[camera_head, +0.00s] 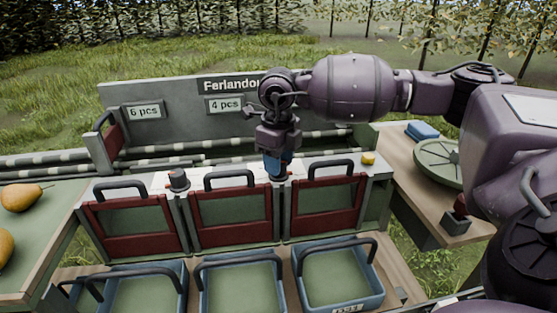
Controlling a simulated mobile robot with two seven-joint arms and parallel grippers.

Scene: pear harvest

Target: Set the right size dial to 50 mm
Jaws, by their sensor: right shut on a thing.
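My right gripper (278,160) points straight down at the white top ledge between the middle and right red-framed gates. It is shut on the right size dial, which is mostly hidden by the fingers. The dial's setting cannot be read. A second dial (179,179), dark with a grey top, stands uncovered on the ledge between the left and middle gates. My left gripper is not in view.
Three red-framed gates with dark handles, such as the middle gate (232,190), stand above blue crates, such as the right crate (378,294). A yellow knob (368,159) sits at the ledge's right end. A grey board (178,125) rises behind. Pears (20,198) lie at left.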

